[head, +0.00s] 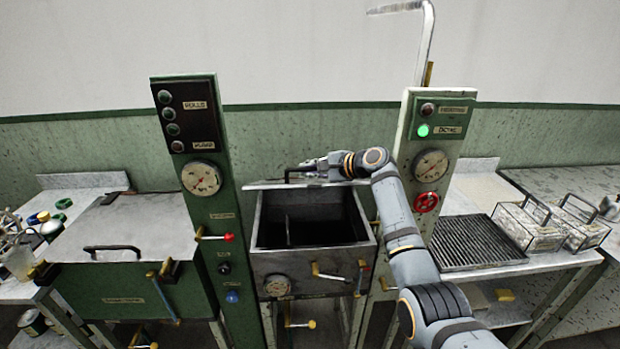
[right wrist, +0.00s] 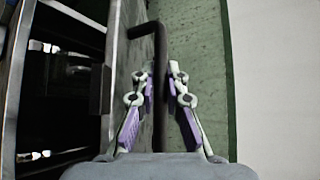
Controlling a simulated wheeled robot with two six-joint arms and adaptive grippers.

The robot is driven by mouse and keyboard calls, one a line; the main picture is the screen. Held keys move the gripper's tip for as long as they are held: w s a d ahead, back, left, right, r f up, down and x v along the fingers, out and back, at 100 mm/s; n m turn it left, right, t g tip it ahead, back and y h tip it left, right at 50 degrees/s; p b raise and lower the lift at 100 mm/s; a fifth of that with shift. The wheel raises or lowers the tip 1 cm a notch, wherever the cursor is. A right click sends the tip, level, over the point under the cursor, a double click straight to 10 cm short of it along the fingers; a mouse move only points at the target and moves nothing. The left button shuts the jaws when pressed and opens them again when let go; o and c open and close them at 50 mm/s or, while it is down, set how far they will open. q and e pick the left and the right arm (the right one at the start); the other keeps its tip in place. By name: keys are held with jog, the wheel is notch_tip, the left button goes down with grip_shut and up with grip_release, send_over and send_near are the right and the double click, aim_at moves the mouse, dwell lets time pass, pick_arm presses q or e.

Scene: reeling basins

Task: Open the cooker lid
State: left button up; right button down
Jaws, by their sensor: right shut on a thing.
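The cooker (head: 310,262) is the steel box in the middle, between two control pillars. Its top is open and I see into its dark inside. The cooker lid (head: 268,185) stands raised at the back rim, seen nearly edge-on; it also shows as a grey panel in the right wrist view (right wrist: 126,75). My right gripper (head: 312,168) is at the lid's black bar handle (head: 289,172). In the right wrist view the gripper (right wrist: 164,80) has its fingers on both sides of the handle (right wrist: 160,50) and is shut on it. My left gripper is not in view.
A green unit with a closed steel lid (head: 140,226) stands at left. The left pillar (head: 212,215) and right pillar (head: 408,165) flank the cooker. Small levers (head: 330,276) stick out in front. A grated bench (head: 472,242) with wire baskets (head: 528,228) is at right.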

jog(key=shift+w+r+p, duration=0.3)
jog(key=shift+w+r, duration=1)
jog(key=shift+r, duration=0.3)
jog(key=c, duration=1.4)
grip_release()
jog(key=shift+o, duration=0.2)
